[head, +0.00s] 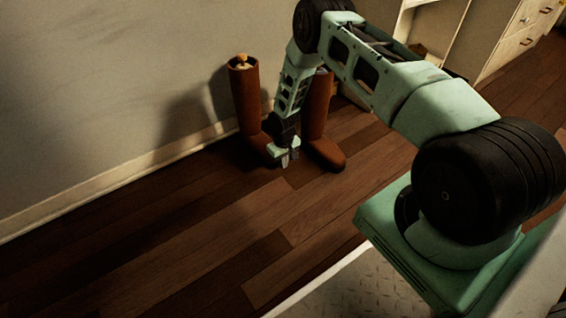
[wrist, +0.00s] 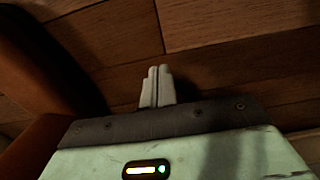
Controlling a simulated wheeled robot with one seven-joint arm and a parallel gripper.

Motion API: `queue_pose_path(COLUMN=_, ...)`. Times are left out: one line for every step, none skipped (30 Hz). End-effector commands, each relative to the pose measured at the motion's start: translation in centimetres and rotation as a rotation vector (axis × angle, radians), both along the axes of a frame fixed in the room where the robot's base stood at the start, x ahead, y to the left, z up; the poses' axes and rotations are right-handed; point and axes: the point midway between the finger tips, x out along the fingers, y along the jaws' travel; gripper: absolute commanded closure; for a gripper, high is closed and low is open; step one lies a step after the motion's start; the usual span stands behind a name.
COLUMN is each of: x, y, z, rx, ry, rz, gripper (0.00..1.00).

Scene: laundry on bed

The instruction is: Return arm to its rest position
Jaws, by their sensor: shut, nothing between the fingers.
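My arm is mint green with black joints and reaches out from the right of the head view, bending down at its far end. My gripper (head: 287,160) points down, just above or near the wooden floor, in front of a pair of brown boots. In the wrist view my gripper (wrist: 156,76) has its two pale fingers together, with nothing between them. Bare floorboards show beyond the fingertips.
The left boot (head: 245,95) and the right boot (head: 319,120) stand upright beside my gripper, close to the wall (head: 110,80). A white shelf and drawer unit (head: 515,40) stands at the back right. The wooden floor (head: 190,235) at front left is clear.

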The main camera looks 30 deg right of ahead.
Motion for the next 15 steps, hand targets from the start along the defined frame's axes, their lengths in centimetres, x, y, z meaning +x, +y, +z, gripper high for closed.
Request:
queue_pose_path(x=0.0, y=0.0, z=1.5, rx=-0.001, ry=0.000, rz=0.000, gripper=1.00)
queue_pose_path(x=0.0, y=0.0, z=2.1, rx=-0.001, ry=0.000, rz=0.000, gripper=1.00)
queue_pose_path(x=0.0, y=0.0, z=2.8, rx=0.000, ry=0.001, rz=-0.001, gripper=1.00)
queue_pose_path(x=0.0, y=0.0, z=3.3, rx=0.000, ry=0.001, rz=-0.001, gripper=1.00)
queue_pose_path(x=0.0, y=0.0, z=4.0, rx=0.000, ry=0.001, rz=-0.001, gripper=1.00)
queue_pose_path(x=0.0, y=0.0, z=4.7, rx=0.000, ry=0.000, rz=-0.001, gripper=1.00)
queue_pose_path(x=0.0, y=0.0, z=5.1, rx=0.000, ry=0.000, rz=-0.001, gripper=1.00)
queue_pose_path(x=0.0, y=0.0, z=5.5, rx=0.000, ry=0.001, rz=-0.001, gripper=1.00)
queue_pose_path(x=-0.1, y=0.0, z=5.9, rx=0.000, ry=0.002, rz=0.000, gripper=1.00)
queue_pose_path(x=-0.1, y=0.0, z=6.2, rx=0.000, ry=0.002, rz=0.000, gripper=1.00)
queue_pose_path(x=-0.1, y=0.0, z=6.5, rx=0.000, ry=0.002, rz=0.000, gripper=1.00)
queue_pose_path(x=-0.1, y=0.0, z=6.8, rx=0.000, ry=0.002, rz=0.000, gripper=1.00)
queue_pose_path(x=0.0, y=0.0, z=7.0, rx=0.000, ry=0.001, rz=0.000, gripper=1.00)
queue_pose_path(x=0.0, y=0.0, z=7.1, rx=0.000, ry=0.001, rz=0.000, gripper=1.00)
queue_pose_path(x=0.0, y=0.0, z=7.2, rx=0.000, ry=0.001, rz=0.000, gripper=1.00)
